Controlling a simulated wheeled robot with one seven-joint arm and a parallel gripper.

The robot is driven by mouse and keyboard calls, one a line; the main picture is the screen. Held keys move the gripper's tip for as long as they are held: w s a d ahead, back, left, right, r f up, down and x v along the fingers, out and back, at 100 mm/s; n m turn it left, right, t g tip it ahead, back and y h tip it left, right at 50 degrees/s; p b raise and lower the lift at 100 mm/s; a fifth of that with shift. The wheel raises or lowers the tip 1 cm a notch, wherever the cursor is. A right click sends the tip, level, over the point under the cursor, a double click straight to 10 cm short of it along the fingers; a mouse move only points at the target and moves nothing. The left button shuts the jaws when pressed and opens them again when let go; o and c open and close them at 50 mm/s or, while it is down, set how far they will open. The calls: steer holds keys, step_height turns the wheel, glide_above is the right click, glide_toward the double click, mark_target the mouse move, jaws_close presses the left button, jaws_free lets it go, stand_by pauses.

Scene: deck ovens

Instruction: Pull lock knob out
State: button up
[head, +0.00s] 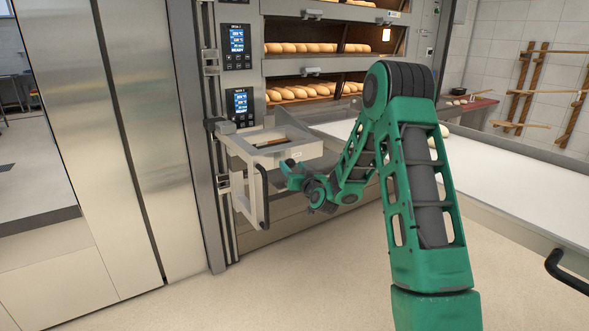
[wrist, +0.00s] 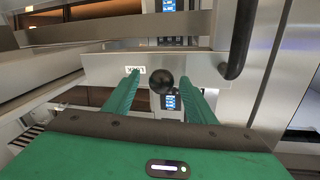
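The lock knob (wrist: 162,83) is a round black ball on the front of a light grey metal carriage (wrist: 110,68), beside a small white label. My gripper (wrist: 161,95) is open in the wrist view, one green finger on each side of the knob, with gaps visible between fingers and ball. I cannot tell how deep the fingers reach around it. In the head view my gripper (head: 291,172) is at the front of the carriage (head: 236,146), where the knob is too small to make out clearly.
A black bar handle (head: 263,196) hangs on the carriage close to my gripper; it also shows right of the knob in the wrist view (wrist: 240,40). Deck ovens with bread (head: 300,92) stand behind. A white loading surface (head: 500,185) lies to the right. The floor in front is clear.

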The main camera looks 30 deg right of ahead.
steer(key=s+a, duration=0.1)
steer(key=s, duration=0.9)
steer(key=shift+s, duration=0.15)
stand_by(0.4)
stand_by(0.5)
